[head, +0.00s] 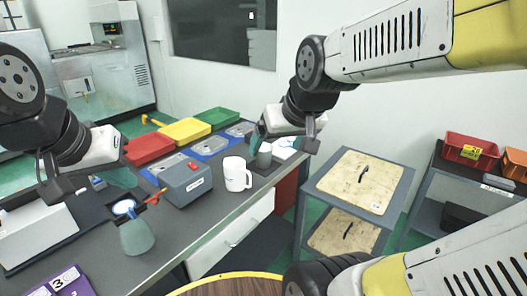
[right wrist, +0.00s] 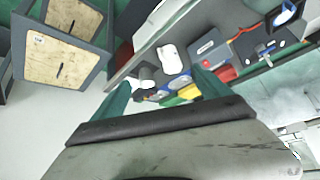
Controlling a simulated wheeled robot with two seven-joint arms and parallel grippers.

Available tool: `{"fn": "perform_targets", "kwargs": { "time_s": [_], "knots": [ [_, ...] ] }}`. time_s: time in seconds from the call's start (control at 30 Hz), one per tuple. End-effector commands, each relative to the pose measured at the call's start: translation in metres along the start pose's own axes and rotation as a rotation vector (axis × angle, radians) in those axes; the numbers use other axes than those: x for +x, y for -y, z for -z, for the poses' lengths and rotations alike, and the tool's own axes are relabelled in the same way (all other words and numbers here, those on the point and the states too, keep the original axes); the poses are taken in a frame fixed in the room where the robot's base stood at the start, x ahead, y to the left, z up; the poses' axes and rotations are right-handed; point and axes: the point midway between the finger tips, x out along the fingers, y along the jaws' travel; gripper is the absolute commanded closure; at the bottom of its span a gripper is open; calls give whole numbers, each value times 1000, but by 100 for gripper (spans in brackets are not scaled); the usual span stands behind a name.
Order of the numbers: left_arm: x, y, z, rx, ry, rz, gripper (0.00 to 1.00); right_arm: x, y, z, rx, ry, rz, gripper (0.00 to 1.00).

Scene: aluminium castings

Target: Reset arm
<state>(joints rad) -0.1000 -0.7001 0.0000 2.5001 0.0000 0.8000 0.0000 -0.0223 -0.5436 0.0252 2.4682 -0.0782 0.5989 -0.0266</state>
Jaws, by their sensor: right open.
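My left gripper (head: 98,182) hangs over the left part of the grey workbench (head: 195,222), near a greenish flask (head: 137,240). One teal finger shows, and its opening cannot be made out. My right gripper (head: 278,140) is over the far right end of the bench, behind and right of a white mug (head: 237,174). In the right wrist view its two teal fingers (right wrist: 162,92) are apart with nothing held between them. A small grey cylinder (head: 264,156) stands close to the right fingers in the head view.
A grey box (head: 187,182) stands left of the mug. Red (head: 148,149), yellow (head: 185,131) and green (head: 217,118) trays line the bench's back. A cart (head: 362,183) with wooden panels and a shelf with red bins (head: 470,150) stand right. Floor shows between bench and cart.

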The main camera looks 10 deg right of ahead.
Motion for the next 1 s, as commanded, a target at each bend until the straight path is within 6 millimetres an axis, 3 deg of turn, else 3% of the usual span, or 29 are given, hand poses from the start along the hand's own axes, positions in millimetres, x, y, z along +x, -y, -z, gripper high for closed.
{"fn": "perform_targets", "kwargs": {
  "time_s": [0.1, 0.27, 1.0],
  "knots": [
    [0, 0, 0, 0, 0, 0, 100, -26, 17, -29, 32, 38, 56, 13],
    [0, 0, 0, 0, 0, 0, 100, -38, 27, -47, 49, 71, 89, 13],
    [0, 0, 0, 0, 0, 0, 100, -38, 27, -47, 50, 74, 90, 13]
  ]
}}
